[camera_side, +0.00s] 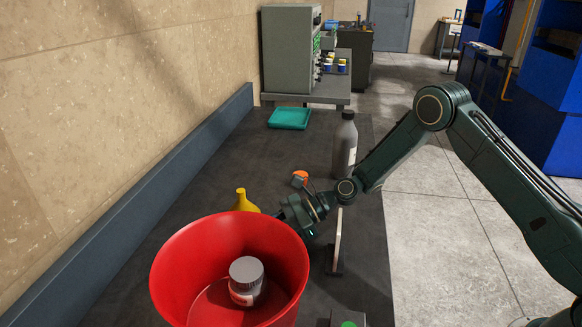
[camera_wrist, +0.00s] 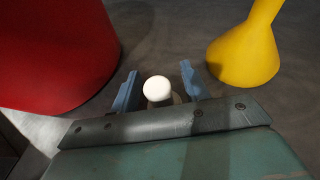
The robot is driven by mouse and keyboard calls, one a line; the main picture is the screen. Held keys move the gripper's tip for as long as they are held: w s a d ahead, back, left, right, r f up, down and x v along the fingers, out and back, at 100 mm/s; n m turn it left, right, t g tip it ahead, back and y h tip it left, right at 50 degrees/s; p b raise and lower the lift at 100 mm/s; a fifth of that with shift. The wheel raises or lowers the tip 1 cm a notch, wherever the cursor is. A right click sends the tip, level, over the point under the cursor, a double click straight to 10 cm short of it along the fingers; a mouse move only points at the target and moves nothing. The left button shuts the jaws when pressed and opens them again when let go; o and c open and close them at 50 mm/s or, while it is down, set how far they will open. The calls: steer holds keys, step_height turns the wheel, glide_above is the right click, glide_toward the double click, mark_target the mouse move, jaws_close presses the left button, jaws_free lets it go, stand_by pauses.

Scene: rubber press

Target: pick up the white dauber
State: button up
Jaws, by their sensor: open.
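My gripper (camera_wrist: 158,70) is open, with one blue finger on each side of the dauber. Gaps show between the head and both fingers. In the side view my gripper (camera_side: 308,232) is low over the dark bench, just behind the red bucket. The dauber cannot be made out in the side view.
A red bucket (camera_side: 178,262) holding a grey-lidded jar (camera_side: 246,280) stands close to my gripper. A yellow funnel-shaped thing (camera_wrist: 243,57) is on the other side. A grey bottle (camera_side: 345,145), an orange item (camera_side: 300,177), an upright panel (camera_side: 337,240) and a teal tray (camera_side: 289,118) are also on the bench.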

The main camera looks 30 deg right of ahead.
jaws_close()
steer(key=shift+r, duration=0.15)
step_height(320, 180, up, 20)
stand_by(0.8)
stand_by(0.5)
